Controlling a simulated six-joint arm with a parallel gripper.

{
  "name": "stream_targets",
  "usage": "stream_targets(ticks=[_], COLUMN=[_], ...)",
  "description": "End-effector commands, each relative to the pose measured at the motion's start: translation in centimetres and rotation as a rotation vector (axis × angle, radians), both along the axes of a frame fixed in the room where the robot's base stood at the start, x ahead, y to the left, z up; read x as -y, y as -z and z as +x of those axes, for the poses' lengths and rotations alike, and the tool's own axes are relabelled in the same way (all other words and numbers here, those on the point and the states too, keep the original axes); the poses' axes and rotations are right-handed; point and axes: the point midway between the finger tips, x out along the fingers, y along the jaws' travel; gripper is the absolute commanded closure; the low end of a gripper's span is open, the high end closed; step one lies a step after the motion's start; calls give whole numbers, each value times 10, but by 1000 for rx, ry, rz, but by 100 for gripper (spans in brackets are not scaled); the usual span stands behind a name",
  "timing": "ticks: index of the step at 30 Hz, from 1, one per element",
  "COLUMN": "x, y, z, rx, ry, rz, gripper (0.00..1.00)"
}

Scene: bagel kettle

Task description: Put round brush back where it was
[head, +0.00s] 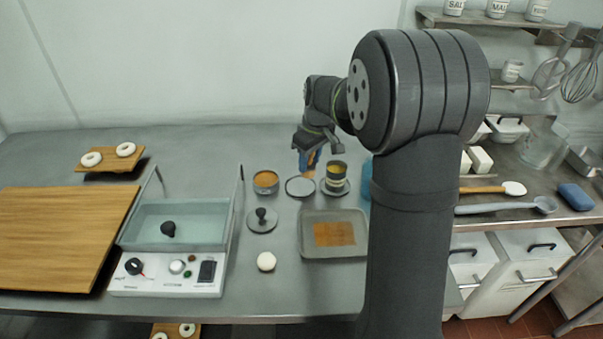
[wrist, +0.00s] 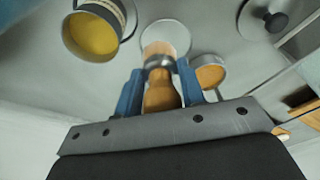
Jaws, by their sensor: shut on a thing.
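My gripper (head: 311,158) has blue fingers and is shut on the round brush, which also shows in the wrist view (wrist: 161,94). The brush has a brown wooden handle, a metal collar and pale bristles (head: 310,174) pointing down. It is near an empty round grey saucer (head: 296,189); the bristles overlap the saucer (wrist: 173,30) in the wrist view. I cannot tell whether they touch it. A cup with yellow contents (head: 336,170) stands on a second saucer to the right. A small bowl with orange contents (head: 266,180) stands to the left.
A knobbed lid (head: 262,220) and a white dough ball (head: 266,262) lie in front. A grey tray (head: 303,243) with a brown sheet is nearby. A glass-sided kettle (head: 140,231) stands at left, beside a wooden board (head: 60,235). A blue item (head: 366,180) is partly hidden by my arm.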

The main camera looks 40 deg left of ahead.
Motion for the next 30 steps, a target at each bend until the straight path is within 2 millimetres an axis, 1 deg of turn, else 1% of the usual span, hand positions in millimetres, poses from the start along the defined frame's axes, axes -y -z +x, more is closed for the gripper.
stream_targets(ticks=[1,3,6,10,15,17,28,29,30], x=[-8,-16,-21,-22,-21,-22,-22,-21,-22], y=[5,10,13,23,48,53,58,57,57], z=[-3,-6,-8,-9,-9,-9,-9,-9,-9], rx=[-1,0,1,0,-1,0,1,1,1], ry=[-2,-2,1,2,2,1,1,1,1], rz=[-1,0,1,-1,-1,0,1,1,1], gripper=[87,87,87,87,87,87,87,60,52])
